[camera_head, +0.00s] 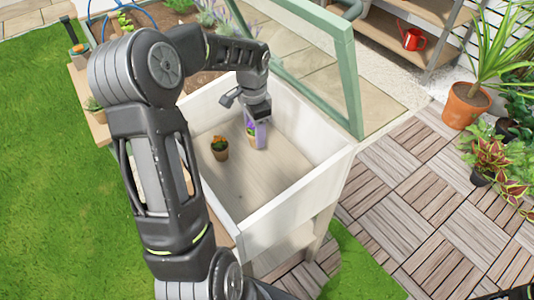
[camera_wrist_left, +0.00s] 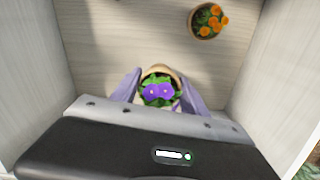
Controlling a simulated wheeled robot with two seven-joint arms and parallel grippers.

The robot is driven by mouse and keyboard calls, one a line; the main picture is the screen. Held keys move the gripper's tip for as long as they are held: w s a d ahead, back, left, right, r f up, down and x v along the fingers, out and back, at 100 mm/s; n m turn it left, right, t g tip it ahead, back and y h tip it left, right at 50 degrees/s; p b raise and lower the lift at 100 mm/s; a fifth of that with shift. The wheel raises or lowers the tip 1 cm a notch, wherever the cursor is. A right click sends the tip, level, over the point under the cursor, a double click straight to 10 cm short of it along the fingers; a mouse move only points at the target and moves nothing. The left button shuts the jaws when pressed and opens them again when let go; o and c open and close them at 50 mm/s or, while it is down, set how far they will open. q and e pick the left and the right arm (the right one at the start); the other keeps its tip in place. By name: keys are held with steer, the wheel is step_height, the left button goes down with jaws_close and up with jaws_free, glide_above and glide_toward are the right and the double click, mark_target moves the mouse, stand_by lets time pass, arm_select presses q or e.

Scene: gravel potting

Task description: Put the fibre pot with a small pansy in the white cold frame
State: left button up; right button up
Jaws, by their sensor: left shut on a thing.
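My left gripper (camera_head: 259,134) is down inside the white cold frame (camera_head: 288,213), shut on the fibre pot with a small purple pansy (camera_head: 250,138). In the left wrist view the pansy pot (camera_wrist_left: 161,88) sits between the two lilac fingers (camera_wrist_left: 160,94), and purple flowers and green leaves cover most of it. The pot looks upright and is low over the frame's wooden floor. I cannot tell whether its base touches the floor. My right gripper is not in view.
A pot with orange flowers (camera_head: 219,149) stands in the frame, left of the held pot; it also shows in the left wrist view (camera_wrist_left: 208,20). The green-edged glazed lid (camera_head: 350,75) stands open behind. The floor toward the front is bare.

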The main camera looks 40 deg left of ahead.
arm_select(q)
steer(key=d, duration=0.1)
steer(key=d+f, duration=0.1)
steer(key=d, duration=0.1)
steer(key=d+f, duration=0.1)
steer(key=shift+d+f, duration=0.15)
steer(key=shift+d, duration=0.05)
steer(key=shift+f, duration=0.1)
steer(key=shift+f, duration=2.25)
steer(key=shift+b, duration=0.3)
steer(key=shift+f, duration=0.2)
steer(key=o, duration=1.4)
